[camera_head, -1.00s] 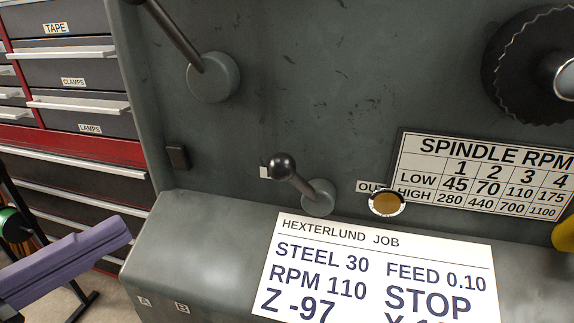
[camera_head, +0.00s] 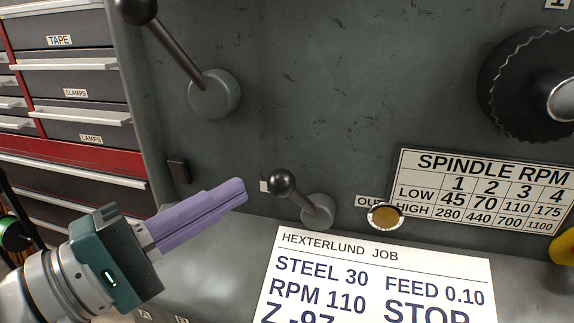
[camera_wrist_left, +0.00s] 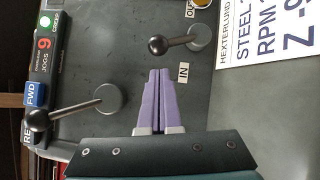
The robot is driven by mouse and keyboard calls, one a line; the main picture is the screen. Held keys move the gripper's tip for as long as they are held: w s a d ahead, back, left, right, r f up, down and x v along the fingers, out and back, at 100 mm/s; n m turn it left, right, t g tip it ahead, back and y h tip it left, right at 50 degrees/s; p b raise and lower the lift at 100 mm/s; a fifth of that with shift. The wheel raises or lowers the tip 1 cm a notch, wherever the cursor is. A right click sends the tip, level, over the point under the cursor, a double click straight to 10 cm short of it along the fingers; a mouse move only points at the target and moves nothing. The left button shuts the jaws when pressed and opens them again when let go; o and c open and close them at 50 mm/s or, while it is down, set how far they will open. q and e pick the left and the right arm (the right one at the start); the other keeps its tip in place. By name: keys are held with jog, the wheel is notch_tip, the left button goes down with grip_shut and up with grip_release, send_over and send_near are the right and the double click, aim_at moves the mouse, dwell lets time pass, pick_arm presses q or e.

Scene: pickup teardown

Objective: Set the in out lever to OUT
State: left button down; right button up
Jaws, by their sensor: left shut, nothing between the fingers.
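The in out lever (camera_head: 295,193) is a short dark rod with a black ball knob on a round grey hub, on the machine's front panel. Its knob points up and left from the hub, away from the OUT label (camera_head: 368,201) at the hub's right. In the left wrist view the lever (camera_wrist_left: 172,43) shows with its knob towards the IN label (camera_wrist_left: 183,72) side. My left gripper (camera_head: 243,188) has purple fingers, shut and empty, just left of the knob and apart from it. It also shows in the left wrist view (camera_wrist_left: 158,73). My right gripper is not in view.
A longer lever (camera_head: 177,55) stands up and left of the gripper. A white job card (camera_head: 380,270) lies below. A spindle RPM plate (camera_head: 480,190) and a black knurled dial (camera_head: 530,85) are at the right. A drawer cabinet (camera_head: 70,130) stands at the left.

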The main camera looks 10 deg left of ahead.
pick_arm(q)
jog(key=shift+w+d+r, duration=0.15)
jog(key=shift+d, duration=0.7)
jog(key=shift+r, duration=0.1)
jog(key=d+r+m+g+y+p, duration=0.3)
jog(key=d+m+p, duration=0.5)
jog(key=p, duration=1.1)
jog(key=shift+s+d+r+m+g+y, duration=0.3)
jog(key=shift+m+g+y, duration=0.25)
jog(key=shift+y, duration=0.75)
jog(key=shift+w, duration=0.1)
